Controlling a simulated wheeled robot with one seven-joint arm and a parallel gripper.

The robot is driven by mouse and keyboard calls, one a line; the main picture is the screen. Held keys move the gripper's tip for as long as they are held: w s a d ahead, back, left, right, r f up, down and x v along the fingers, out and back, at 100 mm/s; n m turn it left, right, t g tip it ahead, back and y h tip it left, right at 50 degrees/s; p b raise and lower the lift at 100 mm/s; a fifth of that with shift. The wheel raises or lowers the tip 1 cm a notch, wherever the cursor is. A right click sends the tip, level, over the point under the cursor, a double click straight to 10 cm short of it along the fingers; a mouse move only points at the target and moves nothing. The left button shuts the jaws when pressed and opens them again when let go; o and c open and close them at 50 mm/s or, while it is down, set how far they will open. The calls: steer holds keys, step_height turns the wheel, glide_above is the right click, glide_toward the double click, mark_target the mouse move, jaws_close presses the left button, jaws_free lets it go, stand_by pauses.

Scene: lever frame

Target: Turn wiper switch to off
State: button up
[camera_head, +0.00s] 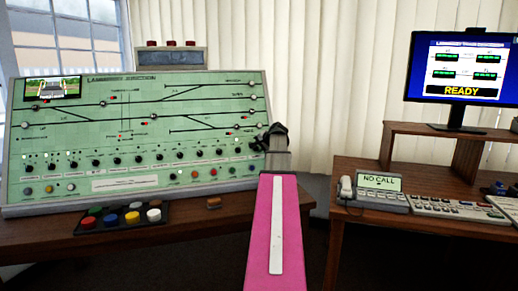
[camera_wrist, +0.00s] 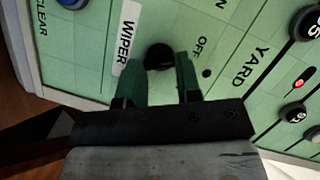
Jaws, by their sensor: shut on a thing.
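The wiper switch is a round black knob (camera_wrist: 158,55) on the green panel (camera_wrist: 90,75), beside a white label reading WIPER (camera_wrist: 126,35). The word OFF (camera_wrist: 202,48) is printed to the right of the knob. My gripper (camera_wrist: 160,70) is shut on the knob, with one finger on each side of it. The fingers and wrist hide the knob's lower part, and I cannot tell which way the knob points. In the head view my gripper (camera_head: 277,135) is at the right edge of the panel (camera_head: 150,92), and the wiper switch is hidden there.
The panel carries several other knobs and buttons. A YARD label (camera_wrist: 250,68) and dark round knobs lie to the right in the wrist view. A tray of coloured buttons (camera_head: 125,217) stands before the panel. A desk (camera_head: 425,222) with phone, keyboard and monitor (camera_head: 462,68) is at right.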

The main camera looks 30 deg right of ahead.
steer(key=shift+n, duration=0.5)
steer(key=o, duration=0.9)
steer(key=v, duration=1)
steer(key=shift+s+a+r, duration=0.15)
steer(key=shift+s+r, duration=0.05)
steer(key=shift+r, duration=0.2)
steer(key=shift+s, duration=0.1)
